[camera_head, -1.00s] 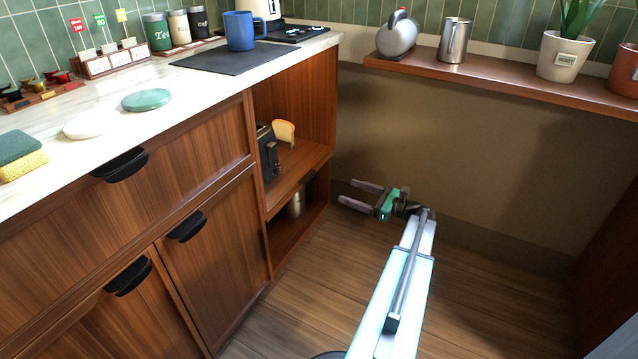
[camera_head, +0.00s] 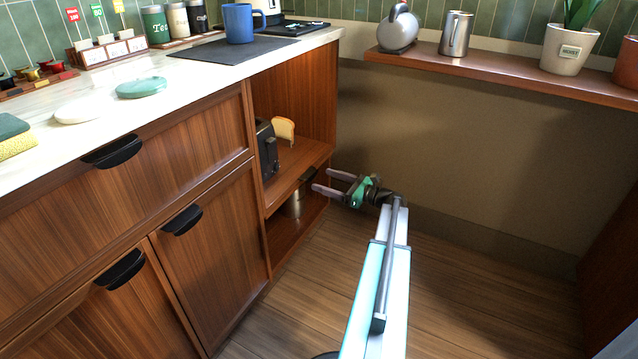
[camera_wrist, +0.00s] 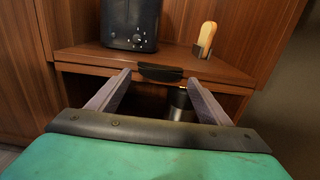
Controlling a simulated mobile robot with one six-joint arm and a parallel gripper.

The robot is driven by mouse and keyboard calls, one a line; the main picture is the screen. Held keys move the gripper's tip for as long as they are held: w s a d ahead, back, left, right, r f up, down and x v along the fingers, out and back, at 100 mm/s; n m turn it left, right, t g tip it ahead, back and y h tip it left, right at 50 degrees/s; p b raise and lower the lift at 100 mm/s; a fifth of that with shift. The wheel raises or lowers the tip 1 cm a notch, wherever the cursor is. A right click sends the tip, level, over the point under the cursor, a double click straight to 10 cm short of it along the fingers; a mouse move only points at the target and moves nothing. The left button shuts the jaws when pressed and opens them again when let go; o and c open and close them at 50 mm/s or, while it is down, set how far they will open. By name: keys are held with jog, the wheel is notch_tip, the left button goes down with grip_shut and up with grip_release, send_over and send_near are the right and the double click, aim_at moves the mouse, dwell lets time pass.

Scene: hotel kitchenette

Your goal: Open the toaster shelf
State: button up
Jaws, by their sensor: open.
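The toaster shelf (camera_head: 292,172) is a wooden board in the open corner bay of the cabinet. It also shows in the wrist view (camera_wrist: 220,70), with a dark handle (camera_wrist: 160,72) on its front edge. A black toaster (camera_head: 267,150) stands on it, and it also shows in the wrist view (camera_wrist: 130,25). My gripper (camera_head: 322,181) is open and empty in front of the shelf's edge. In the wrist view its two fingers (camera_wrist: 158,85) point at the handle, one on each side of it; I cannot tell whether they touch it.
A slice of bread (camera_head: 284,129) stands beside the toaster. A metal canister (camera_head: 294,204) sits in the compartment below the shelf. Cabinet doors with black handles (camera_head: 182,220) are at left. A wall ledge (camera_head: 500,75) carries a kettle and pots. The floor (camera_head: 470,290) at right is clear.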

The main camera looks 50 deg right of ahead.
aim_at(313, 176)
jog(key=shift+b+x, duration=0.45)
jog(key=shift+x, duration=1.3)
